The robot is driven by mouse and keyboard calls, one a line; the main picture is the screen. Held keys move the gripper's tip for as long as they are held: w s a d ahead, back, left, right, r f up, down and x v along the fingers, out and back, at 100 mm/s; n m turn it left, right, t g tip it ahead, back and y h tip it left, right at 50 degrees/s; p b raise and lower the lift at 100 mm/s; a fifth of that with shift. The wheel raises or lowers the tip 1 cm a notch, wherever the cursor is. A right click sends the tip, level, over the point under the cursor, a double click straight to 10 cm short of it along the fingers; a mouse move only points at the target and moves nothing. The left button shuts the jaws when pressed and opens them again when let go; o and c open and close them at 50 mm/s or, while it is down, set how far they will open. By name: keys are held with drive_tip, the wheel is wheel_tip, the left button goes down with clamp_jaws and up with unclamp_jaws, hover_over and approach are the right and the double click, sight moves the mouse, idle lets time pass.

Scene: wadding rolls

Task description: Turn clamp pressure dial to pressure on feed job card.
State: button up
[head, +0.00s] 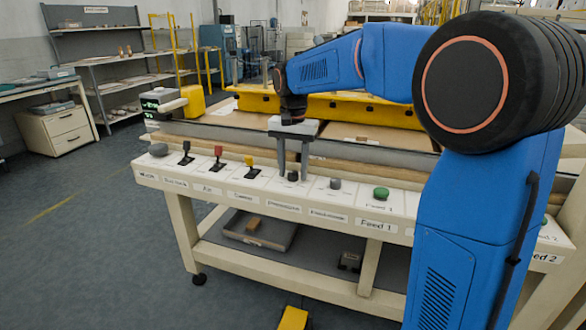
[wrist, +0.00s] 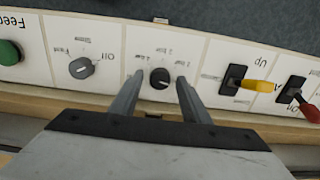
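In the head view the knob (head: 292,176) sits above a label that seems to read "Pressure". My gripper (wrist: 160,77) points down at the panel with its two grey fingers apart, one on each side of the knob. A gap shows between each finger and the knob in the wrist view. My gripper also shows in the head view (head: 292,175). I cannot make out a feed job card in either view.
A grey selector knob (wrist: 82,67) and a green button (wrist: 9,52) lie left of the dial in the wrist view. A yellow lever (wrist: 255,86) and a red lever (wrist: 308,110) lie right. A machine bed with a yellow bar (head: 345,107) stands behind the panel.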

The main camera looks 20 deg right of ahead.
drive_tip(key=c, duration=0.9)
drive_tip(key=shift+o, duration=0.2)
drive_tip(key=shift+n, duration=0.4)
drive_tip(key=n, duration=0.3)
drive_tip(key=shift+n, duration=0.4)
drive_tip(key=n, duration=0.5)
drive_tip(key=o, duration=1)
drive_tip(key=shift+o, duration=0.2)
